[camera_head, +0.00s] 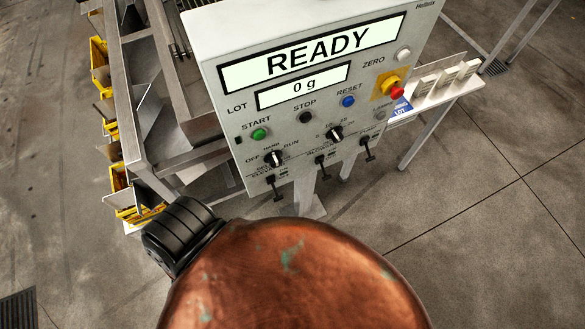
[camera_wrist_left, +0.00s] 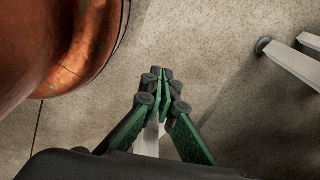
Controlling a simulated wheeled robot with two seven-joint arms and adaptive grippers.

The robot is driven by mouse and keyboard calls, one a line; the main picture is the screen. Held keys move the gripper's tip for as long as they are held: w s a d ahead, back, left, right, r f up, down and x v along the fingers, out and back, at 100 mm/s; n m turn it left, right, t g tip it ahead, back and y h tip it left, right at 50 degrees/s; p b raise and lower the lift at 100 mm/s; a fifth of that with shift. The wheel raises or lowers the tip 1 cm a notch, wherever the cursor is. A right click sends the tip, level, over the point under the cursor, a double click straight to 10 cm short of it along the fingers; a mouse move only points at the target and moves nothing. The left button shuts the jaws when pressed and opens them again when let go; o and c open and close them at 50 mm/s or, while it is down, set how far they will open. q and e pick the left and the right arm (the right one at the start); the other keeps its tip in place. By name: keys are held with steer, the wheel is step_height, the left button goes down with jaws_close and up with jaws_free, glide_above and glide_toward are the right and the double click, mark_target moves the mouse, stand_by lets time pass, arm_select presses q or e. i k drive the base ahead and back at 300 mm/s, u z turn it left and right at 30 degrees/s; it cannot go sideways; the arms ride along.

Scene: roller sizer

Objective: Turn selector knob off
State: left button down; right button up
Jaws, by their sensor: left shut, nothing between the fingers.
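The selector knob (camera_head: 273,158) is a black knob with a light mark, low on the left of the pale control panel (camera_head: 225,30) in the head view. OFF is printed to its left, HAND above it and RUN to its right. The picture is too small to tell which label it points at. My left gripper (camera_wrist_left: 160,78) shows in the left wrist view, with green and dark fingers shut and empty above bare floor, away from the panel. The panel is not in that view. My right gripper is not in view.
The panel also bears a second black knob (camera_head: 335,132), a green START button (camera_head: 259,134), a black STOP button (camera_head: 306,117), a blue RESET button (camera_head: 348,101), a red emergency button (camera_head: 397,92) and small levers (camera_head: 322,167) below. A metal frame machine (camera_head: 133,130) stands left.

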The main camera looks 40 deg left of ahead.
mark_target(273, 158)
steer(key=k, duration=0.9)
steer(key=u, duration=0.95)
steer(key=i, duration=0.5)
steer(key=z, duration=0.05)
